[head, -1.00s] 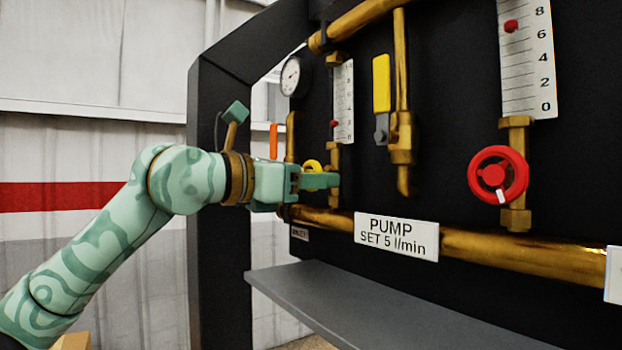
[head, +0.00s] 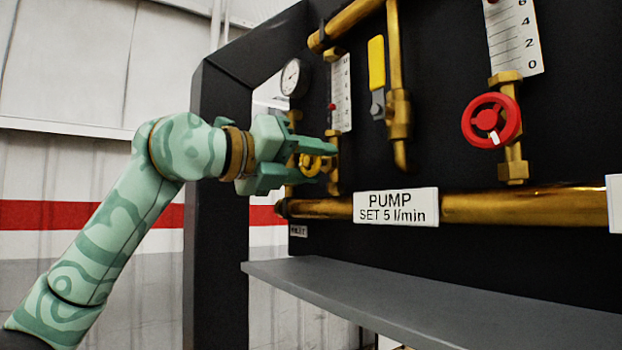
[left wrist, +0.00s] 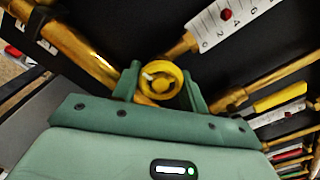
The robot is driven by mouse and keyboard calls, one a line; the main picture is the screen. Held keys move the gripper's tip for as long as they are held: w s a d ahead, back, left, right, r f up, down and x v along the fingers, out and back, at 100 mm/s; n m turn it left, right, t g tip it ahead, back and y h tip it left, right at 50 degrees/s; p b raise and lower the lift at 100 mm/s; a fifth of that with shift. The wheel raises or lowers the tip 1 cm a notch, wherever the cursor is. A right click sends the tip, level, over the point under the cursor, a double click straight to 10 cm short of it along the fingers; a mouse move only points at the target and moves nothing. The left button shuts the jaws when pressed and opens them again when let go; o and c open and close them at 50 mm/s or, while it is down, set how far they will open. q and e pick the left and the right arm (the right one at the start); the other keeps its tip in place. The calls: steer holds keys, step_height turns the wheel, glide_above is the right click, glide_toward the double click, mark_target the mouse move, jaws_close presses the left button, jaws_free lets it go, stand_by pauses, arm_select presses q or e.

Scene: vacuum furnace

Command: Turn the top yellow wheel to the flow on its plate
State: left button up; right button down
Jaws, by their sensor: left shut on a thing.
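The yellow wheel (head: 310,165) sits on a brass fitting below a white flow scale (head: 341,92) with a red float. It also shows in the left wrist view (left wrist: 159,81), with a white mark on its rim. My left gripper (head: 322,163) is shut on the yellow wheel, one finger on each side of its rim. In the left wrist view the fingers (left wrist: 160,84) flank the wheel. A plate (head: 396,207) on the brass pipe reads "PUMP SET 5 l/min". A small plate (head: 299,231) at the left is too small to read surely. My right gripper is out of view.
A red wheel (head: 491,120) stands to the right under a larger scale (head: 515,35). A yellow lever (head: 377,74) and a gauge (head: 294,77) are near the left gripper. A grey shelf (head: 430,300) juts out below the brass pipe (head: 520,208).

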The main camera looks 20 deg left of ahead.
arm_select(q)
steer(key=n+b, duration=0.2)
steer(key=n, duration=0.2)
steer(key=shift+r+n+b, duration=0.1)
steer(key=shift+n+b, duration=0.25)
steer(key=shift+n, duration=0.45)
steer(key=o, duration=1)
steer(key=shift+a, duration=0.1)
